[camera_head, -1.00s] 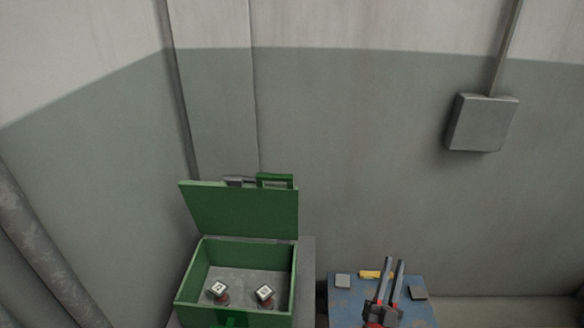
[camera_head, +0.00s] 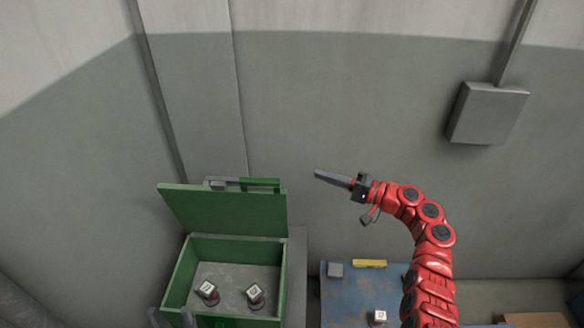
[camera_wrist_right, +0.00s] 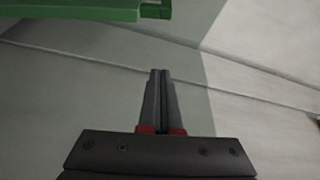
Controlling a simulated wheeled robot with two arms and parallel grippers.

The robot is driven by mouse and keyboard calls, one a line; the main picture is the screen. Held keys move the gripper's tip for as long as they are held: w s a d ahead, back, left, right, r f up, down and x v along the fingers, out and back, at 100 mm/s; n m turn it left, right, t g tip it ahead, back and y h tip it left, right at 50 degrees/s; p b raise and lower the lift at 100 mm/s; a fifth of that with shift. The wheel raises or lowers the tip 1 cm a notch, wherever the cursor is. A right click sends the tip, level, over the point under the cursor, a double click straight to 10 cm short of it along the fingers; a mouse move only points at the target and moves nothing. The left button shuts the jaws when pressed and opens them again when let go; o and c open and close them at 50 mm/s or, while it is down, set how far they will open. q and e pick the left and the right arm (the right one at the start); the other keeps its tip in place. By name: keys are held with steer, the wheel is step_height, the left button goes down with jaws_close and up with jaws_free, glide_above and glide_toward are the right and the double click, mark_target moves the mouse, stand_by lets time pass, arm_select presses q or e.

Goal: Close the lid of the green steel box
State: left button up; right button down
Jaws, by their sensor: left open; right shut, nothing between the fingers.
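The green steel box (camera_head: 181,274) stands open at the lower left of the head view. Its lid (camera_head: 228,214) is raised at the back, with a green handle (camera_head: 260,184) along its top edge. Two small pale-topped objects, one at the left (camera_head: 207,290) and one at the right (camera_head: 254,292), are inside. My right gripper (camera_head: 319,173) is shut and empty, pointing left, to the right of the lid and apart from it. In the right wrist view its fingers (camera_wrist_right: 160,74) are together, with a green edge above. My left gripper (camera_head: 172,317) is open near the box's front left, mostly cut off.
A blue worn table (camera_head: 345,295) stands right of the box. It bears a grey block (camera_head: 335,269), a yellow piece (camera_head: 369,263) and another pale-topped object (camera_head: 379,316). A grey wall box (camera_head: 487,113) hangs at the right. The wall is close behind.

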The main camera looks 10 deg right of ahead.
steer(key=a+p, duration=0.5)
steer(key=a, duration=0.4)
steer(key=shift+w+a+r+p, duration=0.25)
steer(key=shift+a+r+p, duration=0.05)
steer(key=shift+p, duration=0.05)
stand_by(0.4)
